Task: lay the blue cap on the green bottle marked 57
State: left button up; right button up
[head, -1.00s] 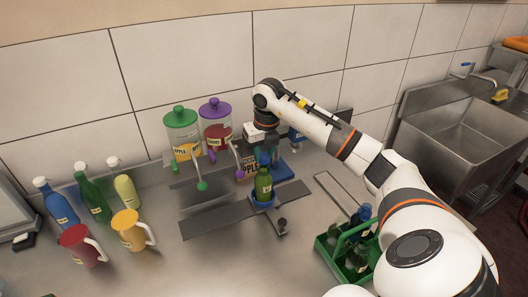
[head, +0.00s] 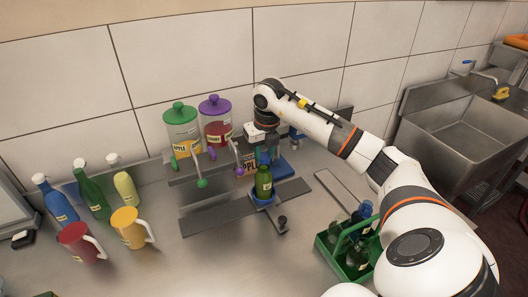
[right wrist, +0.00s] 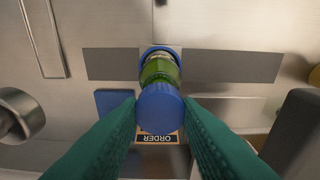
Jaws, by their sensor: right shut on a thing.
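The green bottle (head: 264,184) stands upright in a blue ring holder on a dark grey strip; I cannot read its mark. In the right wrist view the bottle (right wrist: 160,70) shows behind the blue cap (right wrist: 160,108). My right gripper (right wrist: 160,112) is shut on the cap, one teal finger on each side. In the head view this gripper (head: 268,155) is just behind and above the bottle's top. The cap hides the bottle's mouth in the wrist view, so I cannot tell whether they touch. My left gripper is not in view.
Pump jars with a green lid (head: 181,130) and a purple lid (head: 215,120) stand behind left. A red jug (head: 78,243), a yellow jug (head: 130,230) and several bottles are at left. A green crate (head: 326,256) of bottles is at right. The front middle counter is clear.

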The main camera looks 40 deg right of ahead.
aim_at(264, 156)
jog(key=shift+f+b, duration=0.4)
jog(key=shift+f, duration=0.25)
dwell(0.4)
jog(key=o, duration=0.8)
jog(key=shift+o, duration=0.2)
jog(key=shift+r, duration=0.1)
notch_tip(264, 156, up, 7)
jog(key=p, duration=0.5)
